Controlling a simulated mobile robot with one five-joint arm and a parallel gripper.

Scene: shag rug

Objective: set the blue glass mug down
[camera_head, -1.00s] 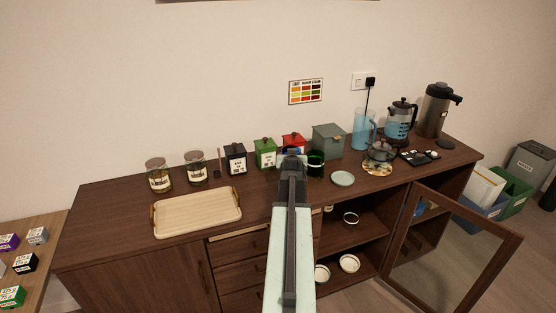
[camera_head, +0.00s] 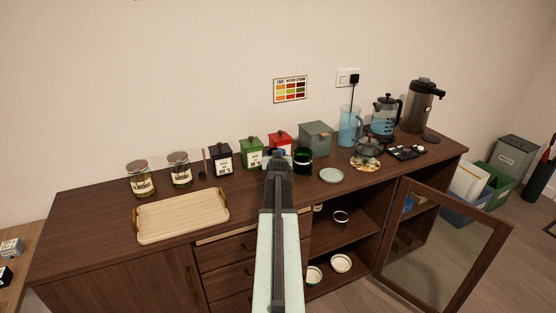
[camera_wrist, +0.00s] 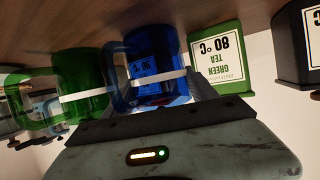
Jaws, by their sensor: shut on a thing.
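The blue glass mug (camera_wrist: 155,60) shows upside down in the wrist view, with a pale band and a handle on its left. My gripper (camera_wrist: 165,103) is shut on it. In the head view my gripper (camera_head: 278,158) is over the sideboard, in front of the red tin (camera_head: 280,140), and the arm hides nearly all of the mug. A green glass mug (camera_wrist: 85,85) is beside the blue one; it also stands on the sideboard in the head view (camera_head: 303,159). I cannot tell whether the blue mug touches the wooden top.
The green tin (camera_head: 251,154) and dark tin (camera_head: 221,161) stand left of my gripper. A pale round coaster (camera_head: 331,175) lies to the right. A wooden tray (camera_head: 181,216) fills the front left. The glass door (camera_head: 440,245) hangs open below.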

